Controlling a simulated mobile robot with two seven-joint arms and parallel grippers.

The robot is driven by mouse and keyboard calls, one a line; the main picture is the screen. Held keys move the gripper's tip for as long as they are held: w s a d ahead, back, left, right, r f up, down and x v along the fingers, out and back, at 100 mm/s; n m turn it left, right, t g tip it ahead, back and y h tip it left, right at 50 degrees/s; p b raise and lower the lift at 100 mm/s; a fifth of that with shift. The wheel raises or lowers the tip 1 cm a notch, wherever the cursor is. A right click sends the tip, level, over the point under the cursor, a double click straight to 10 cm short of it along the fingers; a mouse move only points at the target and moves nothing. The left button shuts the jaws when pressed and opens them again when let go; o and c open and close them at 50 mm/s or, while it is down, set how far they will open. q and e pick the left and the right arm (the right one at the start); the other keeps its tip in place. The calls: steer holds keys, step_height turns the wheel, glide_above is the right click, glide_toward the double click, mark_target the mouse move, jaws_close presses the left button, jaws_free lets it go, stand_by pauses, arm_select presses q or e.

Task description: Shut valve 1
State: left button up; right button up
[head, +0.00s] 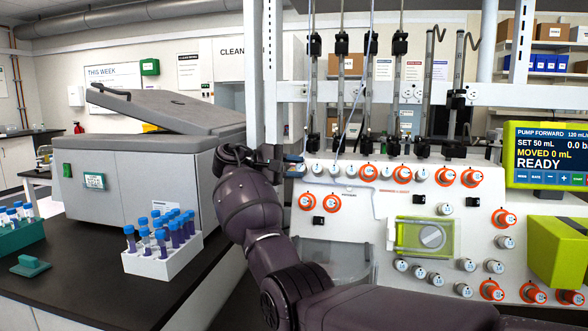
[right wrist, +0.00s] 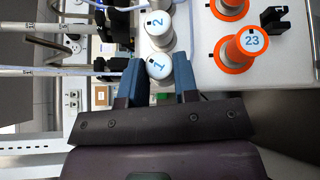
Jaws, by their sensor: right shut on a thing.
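Valve 1 (right wrist: 158,68) is a white round knob with a blue "1" on its face, at the left end of the top row on the white panel (head: 378,205). My right gripper (head: 295,167) reaches this end of the row in the head view, and its wrist hides part of the panel edge. In the right wrist view the two blue fingers of my right gripper (right wrist: 158,80) stand on either side of valve 1 and are shut on it. Valve 2 (right wrist: 157,22) is right beside it. My left gripper is not in view.
The orange-ringed knob 23 (right wrist: 247,45) and a black block (right wrist: 276,20) are close by. A white tube rack (head: 160,262) and a grey lidded box (head: 140,160) stand on the dark bench at left. The pump screen (head: 548,157) reads READY.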

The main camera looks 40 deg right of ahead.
steer(key=shift+f, duration=0.1)
steer(key=o, duration=0.9)
steer(key=shift+a, duration=0.1)
steer(key=v, duration=1)
steer(key=shift+w+a, duration=0.1)
steer(key=shift+a, duration=0.2)
